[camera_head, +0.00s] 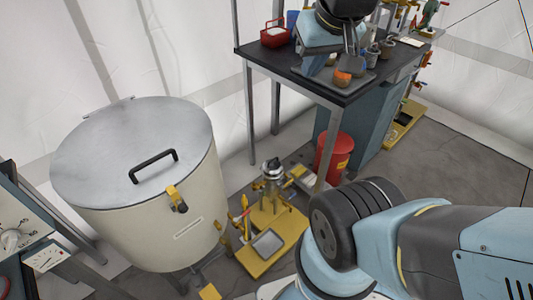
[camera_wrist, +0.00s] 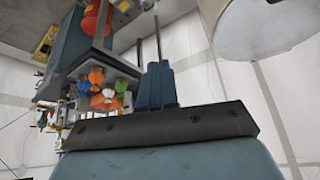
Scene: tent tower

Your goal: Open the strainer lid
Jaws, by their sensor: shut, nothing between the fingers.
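The strainer is the large cream round drum at the left of the head view (camera_head: 180,240). Its flat grey metal lid (camera_head: 110,150) lies closed on the rim. A black bar handle (camera_head: 153,165) stands on the lid, and a yellow latch with a dark knob (camera_head: 177,198) sits at the front rim. A hinge-like bar shows at the back left edge. My gripper (camera_head: 354,46) is shut and empty, above the dark table and well apart from the lid. In the wrist view its blue fingers (camera_wrist: 156,85) sit close together, and the drum (camera_wrist: 265,25) is at top right.
The dark-topped table (camera_head: 290,71) carries a red basket (camera_head: 274,35), an orange item (camera_head: 342,77) and several cups. A red bin (camera_head: 334,157) and a yellow-based device (camera_head: 268,245) stand on the floor. A panel with dials (camera_head: 20,235) is left of the drum.

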